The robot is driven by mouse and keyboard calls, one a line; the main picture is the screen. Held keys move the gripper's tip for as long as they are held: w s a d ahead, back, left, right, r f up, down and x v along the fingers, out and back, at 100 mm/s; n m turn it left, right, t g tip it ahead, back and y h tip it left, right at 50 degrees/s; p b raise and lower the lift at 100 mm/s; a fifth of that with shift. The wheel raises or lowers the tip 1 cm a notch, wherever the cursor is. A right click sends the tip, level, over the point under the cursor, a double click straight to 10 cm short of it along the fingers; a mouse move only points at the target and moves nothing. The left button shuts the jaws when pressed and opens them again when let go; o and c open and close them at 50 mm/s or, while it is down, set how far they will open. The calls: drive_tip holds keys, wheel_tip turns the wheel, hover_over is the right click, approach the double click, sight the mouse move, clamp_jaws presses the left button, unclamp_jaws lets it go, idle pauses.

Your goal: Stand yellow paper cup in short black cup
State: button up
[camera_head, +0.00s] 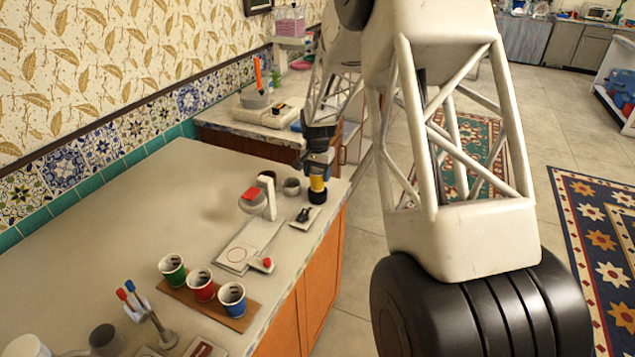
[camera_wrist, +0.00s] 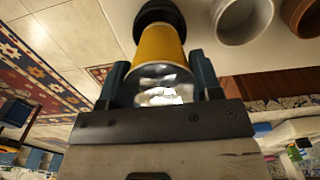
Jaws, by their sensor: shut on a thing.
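The yellow paper cup (camera_head: 316,184) is upright between the fingers of my gripper (camera_head: 317,168), near the right edge of the counter. In the wrist view the yellow cup (camera_wrist: 160,46) sits between both fingers of my gripper (camera_wrist: 160,85), its open, pale-lined mouth facing the camera. The short black cup (camera_head: 317,198) is directly under the yellow cup. In the wrist view the short black cup (camera_wrist: 158,13) shows around the yellow cup's far end. The lower end of the yellow cup is hidden, so I cannot tell how deep it sits.
A grey cup (camera_head: 292,187) stands just left of the black cup. A white stand (camera_head: 268,196) with a red-topped round piece is further left. Green, red and blue cups stand on a brown board (camera_head: 240,320) in front. The counter's left middle (camera_head: 150,210) is clear.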

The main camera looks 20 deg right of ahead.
sight(317, 182)
drive_tip(key=shift+f, duration=1.75)
drive_tip(key=shift+f, duration=0.35)
drive_tip(key=o, duration=0.7)
drive_tip(key=shift+c, duration=0.2)
drive_tip(key=shift+r, duration=0.15)
wheel_tip(317, 182, up, 12)
drive_tip(key=shift+r, duration=0.25)
